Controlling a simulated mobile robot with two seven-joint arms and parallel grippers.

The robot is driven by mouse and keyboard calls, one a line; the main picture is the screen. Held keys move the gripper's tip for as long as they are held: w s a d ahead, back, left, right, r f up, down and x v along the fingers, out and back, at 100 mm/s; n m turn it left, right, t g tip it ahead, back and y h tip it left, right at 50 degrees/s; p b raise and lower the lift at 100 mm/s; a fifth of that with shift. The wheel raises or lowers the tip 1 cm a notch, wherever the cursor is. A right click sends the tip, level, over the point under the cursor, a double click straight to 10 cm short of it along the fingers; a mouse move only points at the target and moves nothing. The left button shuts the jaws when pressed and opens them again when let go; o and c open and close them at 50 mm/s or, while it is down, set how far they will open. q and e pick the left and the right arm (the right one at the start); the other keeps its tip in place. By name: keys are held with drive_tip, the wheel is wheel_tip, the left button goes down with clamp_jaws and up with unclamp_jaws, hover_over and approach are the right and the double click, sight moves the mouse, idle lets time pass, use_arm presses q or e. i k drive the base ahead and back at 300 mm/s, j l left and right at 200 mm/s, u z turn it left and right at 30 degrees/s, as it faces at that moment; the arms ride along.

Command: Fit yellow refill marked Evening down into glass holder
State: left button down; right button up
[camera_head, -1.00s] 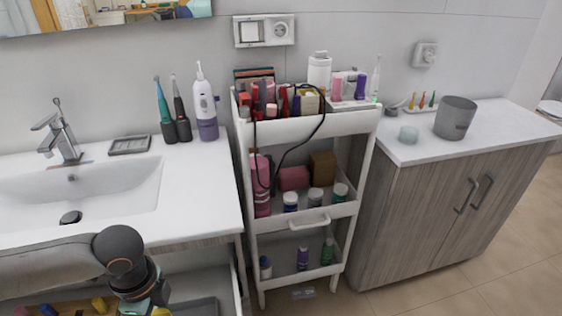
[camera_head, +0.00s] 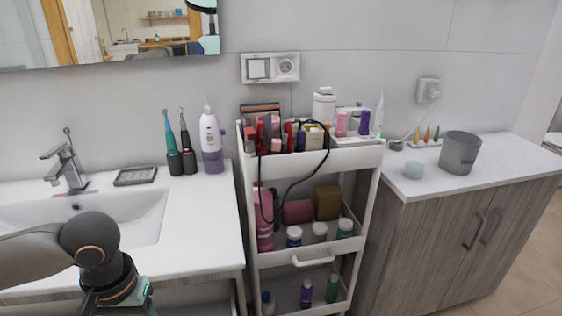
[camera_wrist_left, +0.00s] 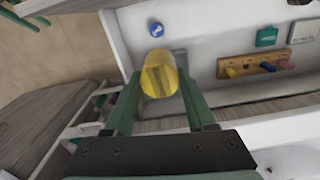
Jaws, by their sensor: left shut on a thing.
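My left gripper (camera_wrist_left: 158,88) is shut on the yellow refill (camera_wrist_left: 158,74) in the left wrist view, with one green finger on each side. No marking is readable on the refill. In the head view my left gripper (camera_head: 118,298) is at the bottom left, in front of the sink counter. Its fingertips and the refill are cut off there. My right gripper is not in view.
A white cart (camera_head: 325,258) full of cosmetics stands between the sink counter (camera_head: 205,220) and the right counter. Below my gripper, an open drawer (camera_wrist_left: 205,28) holds a wooden rack (camera_wrist_left: 256,66) with coloured pegs.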

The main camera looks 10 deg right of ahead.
sight(413, 170)
drive_tip(key=i+l+z, duration=0.15)
drive_tip(key=l, duration=0.2)
drive_tip(key=l+z, duration=0.15)
drive_tip(key=l, duration=0.25)
drive_tip(key=i+l+z, duration=0.25)
drive_tip(key=l, duration=0.4)
drive_tip(key=i, duration=0.1)
